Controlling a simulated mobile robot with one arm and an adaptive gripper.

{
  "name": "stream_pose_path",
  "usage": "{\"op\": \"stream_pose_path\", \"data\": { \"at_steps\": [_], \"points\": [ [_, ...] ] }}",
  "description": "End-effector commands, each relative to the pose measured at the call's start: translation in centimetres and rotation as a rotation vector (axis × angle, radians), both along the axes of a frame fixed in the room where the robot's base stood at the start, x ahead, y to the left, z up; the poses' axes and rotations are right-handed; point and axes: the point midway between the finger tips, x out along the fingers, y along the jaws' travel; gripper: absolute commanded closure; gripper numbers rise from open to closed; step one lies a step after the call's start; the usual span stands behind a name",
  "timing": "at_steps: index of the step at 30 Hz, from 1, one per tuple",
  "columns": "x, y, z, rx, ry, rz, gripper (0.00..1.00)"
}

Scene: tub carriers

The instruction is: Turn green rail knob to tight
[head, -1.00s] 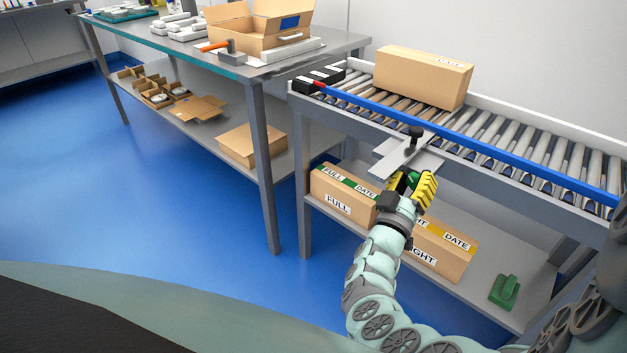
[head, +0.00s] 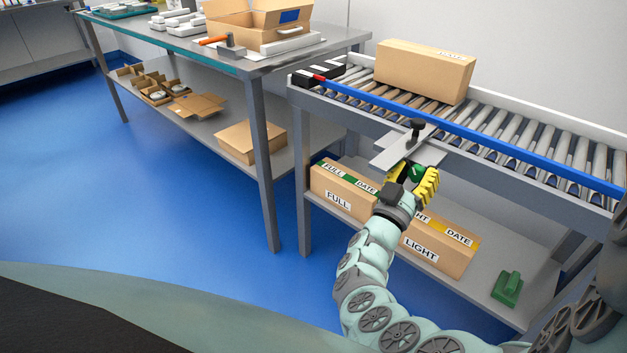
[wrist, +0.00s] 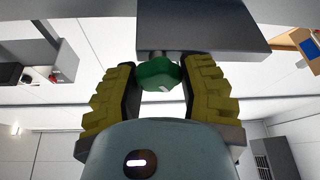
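The green rail knob (wrist: 158,74) hangs on a short stem under a grey plate (wrist: 205,25) in the wrist view. It has a small pale mark on its face. My gripper (wrist: 160,80) has its two yellow fingers on either side of the knob, with a gap at the left finger; the right finger is very close, and I cannot tell if it touches. In the head view my gripper (head: 414,176) is below the grey bracket (head: 398,150) at the conveyor's front rail, and the knob (head: 416,173) shows partly between the fingers.
The roller conveyor (head: 530,148) has a blue rail (head: 480,138) and carries a cardboard box (head: 420,72). FULL (head: 335,185) and LIGHT (head: 445,250) boxes and a green block (head: 507,288) sit on the shelf below. A workbench (head: 345,42) stands at left.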

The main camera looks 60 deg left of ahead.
Motion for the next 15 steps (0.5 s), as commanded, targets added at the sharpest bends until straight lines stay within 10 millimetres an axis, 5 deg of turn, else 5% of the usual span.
{"op": "stream_pose_path", "data": {
  "at_steps": [8, 15],
  "points": [
    [-0.03, 0.02, 0.01, -0.001, -0.001, 0.000, 0.29],
    [-0.02, -0.02, 0.03, 0.000, -0.001, -0.001, 0.29]
  ]
}}
